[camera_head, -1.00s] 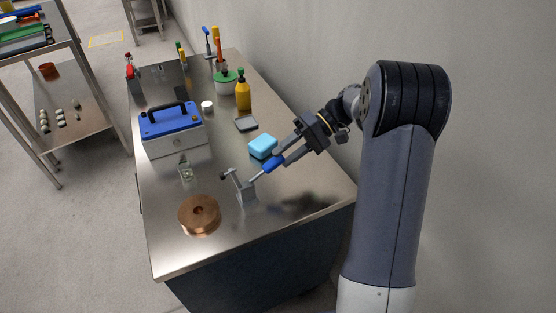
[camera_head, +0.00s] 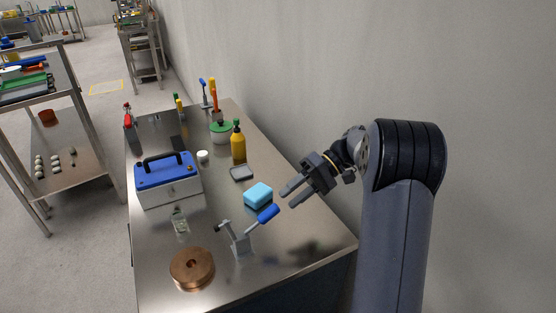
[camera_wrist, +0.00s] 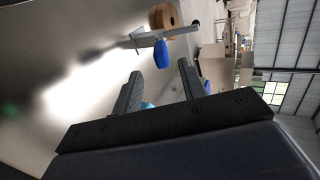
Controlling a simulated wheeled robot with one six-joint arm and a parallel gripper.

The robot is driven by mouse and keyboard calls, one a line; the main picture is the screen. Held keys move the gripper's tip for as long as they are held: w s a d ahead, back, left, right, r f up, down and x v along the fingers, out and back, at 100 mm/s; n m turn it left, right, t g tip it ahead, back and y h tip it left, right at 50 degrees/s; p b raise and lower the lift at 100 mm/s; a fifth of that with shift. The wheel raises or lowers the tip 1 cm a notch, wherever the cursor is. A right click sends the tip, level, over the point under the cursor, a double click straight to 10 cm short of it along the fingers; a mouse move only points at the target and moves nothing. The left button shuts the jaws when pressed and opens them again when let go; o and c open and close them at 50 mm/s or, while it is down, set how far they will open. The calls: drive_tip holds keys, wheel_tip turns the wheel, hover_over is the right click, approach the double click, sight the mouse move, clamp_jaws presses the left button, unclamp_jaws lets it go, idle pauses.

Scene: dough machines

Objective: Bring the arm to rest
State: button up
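My gripper (camera_head: 288,194) is open and empty in the head view, held above the right side of the steel table (camera_head: 290,262). The blue handle (camera_head: 268,214) is apart from the fingers. In the wrist view my two open fingers (camera_wrist: 158,82) have nothing between them, and the blue handle (camera_wrist: 161,54) is beyond their tips.
On the table are a copper-coloured disc (camera_head: 192,267), a blue-lidded box (camera_head: 168,182), a yellow bottle (camera_head: 239,146) and a grey dish (camera_head: 242,173). A wall (camera_head: 480,120) is close on the right. A shelf rack (camera_head: 75,125) stands at the left across open floor.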

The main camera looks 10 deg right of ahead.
sight(270, 209)
drive_tip(key=x, duration=0.6)
drive_tip(key=shift+a, duration=0.25)
drive_tip(key=shift+s+a+f+p, duration=0.15)
drive_tip(key=shift+a+p, duration=0.15)
drive_tip(key=shift+a, duration=0.05)
drive_tip(key=shift+h, duration=0.5)
